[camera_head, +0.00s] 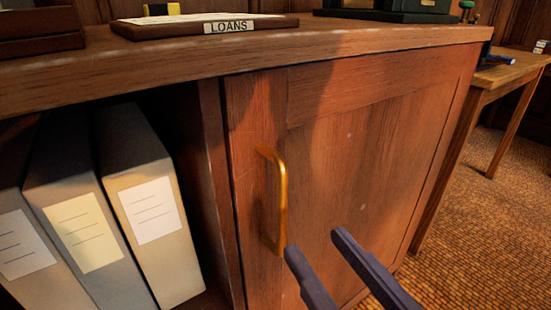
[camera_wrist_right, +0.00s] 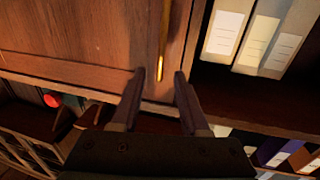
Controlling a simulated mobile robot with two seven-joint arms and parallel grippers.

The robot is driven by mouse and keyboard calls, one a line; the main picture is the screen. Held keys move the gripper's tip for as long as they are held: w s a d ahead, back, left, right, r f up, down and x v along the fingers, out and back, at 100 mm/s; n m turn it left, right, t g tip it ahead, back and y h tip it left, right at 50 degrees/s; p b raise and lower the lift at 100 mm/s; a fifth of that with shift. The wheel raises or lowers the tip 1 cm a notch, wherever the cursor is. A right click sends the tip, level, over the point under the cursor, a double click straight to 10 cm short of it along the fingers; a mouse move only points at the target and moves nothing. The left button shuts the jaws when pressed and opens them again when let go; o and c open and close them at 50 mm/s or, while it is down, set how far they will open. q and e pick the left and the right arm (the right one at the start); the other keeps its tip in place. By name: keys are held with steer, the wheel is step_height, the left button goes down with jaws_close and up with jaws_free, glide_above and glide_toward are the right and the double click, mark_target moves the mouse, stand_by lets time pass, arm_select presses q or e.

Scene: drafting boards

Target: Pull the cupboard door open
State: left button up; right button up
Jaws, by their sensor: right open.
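The wooden cupboard door (camera_head: 365,150) looks shut, flush in its frame, and it also fills the upper left of the right wrist view (camera_wrist_right: 75,35). Its upright brass handle (camera_head: 282,195) is near the door's left edge. My right gripper (camera_head: 315,242) is open and empty, just right of the handle's lower end in the head view. In the right wrist view the handle (camera_wrist_right: 164,40) runs down from the top, and its bright end lies in line with the gap between the two fingertips (camera_wrist_right: 159,76). I cannot tell whether they touch. My left gripper is not in view.
An open shelf left of the door holds several upright binders (camera_head: 150,205). On the cabinet top (camera_head: 200,60) are a tray labelled LOANS (camera_head: 228,26) and a dark box-like object. A wooden table (camera_head: 505,75) stands at the right, with open carpet (camera_head: 490,240) before it.

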mark_target(284, 203)
steer(key=b+x, duration=0.2)
steer(key=x, duration=0.5)
steer(key=shift+w+a+f, duration=0.1)
steer(key=shift+w+a, duration=0.1)
steer(key=shift+a, duration=0.05)
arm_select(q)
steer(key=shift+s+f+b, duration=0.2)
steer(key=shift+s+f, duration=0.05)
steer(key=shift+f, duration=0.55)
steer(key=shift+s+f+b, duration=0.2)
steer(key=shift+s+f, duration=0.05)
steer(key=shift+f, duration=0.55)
arm_select(e)
steer(key=shift+x, duration=0.75)
jaws_close()
